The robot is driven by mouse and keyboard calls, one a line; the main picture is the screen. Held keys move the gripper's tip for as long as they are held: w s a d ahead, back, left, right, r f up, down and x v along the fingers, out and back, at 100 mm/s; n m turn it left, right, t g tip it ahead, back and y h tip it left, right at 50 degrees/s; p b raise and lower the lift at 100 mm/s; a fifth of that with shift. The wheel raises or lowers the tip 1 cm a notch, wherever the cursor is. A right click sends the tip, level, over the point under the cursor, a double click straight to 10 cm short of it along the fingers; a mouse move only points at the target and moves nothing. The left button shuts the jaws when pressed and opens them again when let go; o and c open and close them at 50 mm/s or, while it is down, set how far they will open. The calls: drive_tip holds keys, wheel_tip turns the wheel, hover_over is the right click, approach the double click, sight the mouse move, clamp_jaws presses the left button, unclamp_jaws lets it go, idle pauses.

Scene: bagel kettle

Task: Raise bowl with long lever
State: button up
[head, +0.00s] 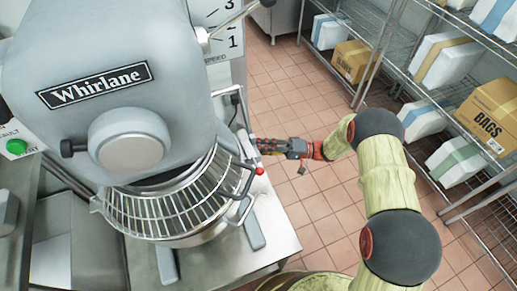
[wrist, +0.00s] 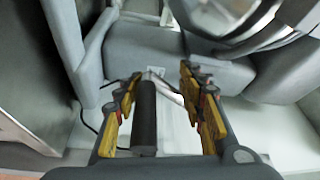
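A large grey mixer (head: 110,60) stands on a steel table at the left of the head view. Its metal bowl (head: 195,237) sits under a wire guard (head: 150,212). My gripper (head: 262,146) reaches in from the right to the mixer's right side. In the wrist view my gripper (wrist: 165,105) is open, its yellow-and-black fingers wide apart. A long lever with a dark cylindrical grip (wrist: 145,118) lies between the fingers, nearer the left one; I cannot tell whether they touch. The lever is not clearly seen in the head view, and the bowl's curved rim shows at the wrist view's upper right.
A red-knobbed handle (head: 260,171) sticks out from the guard just below my gripper. A cable hangs on the mixer's side. Wire shelves (head: 400,75) with boxes stand at the right. Tiled floor (head: 315,205) lies open between the table and shelves.

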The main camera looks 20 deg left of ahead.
drive_tip(key=shift+w+a+r, duration=0.1)
drive_tip(key=shift+w+a, duration=0.1)
drive_tip(key=shift+w, duration=0.4)
drive_tip(key=shift+c, duration=0.2)
drive_tip(key=v, duration=1.2)
drive_tip(key=shift+s, duration=0.3)
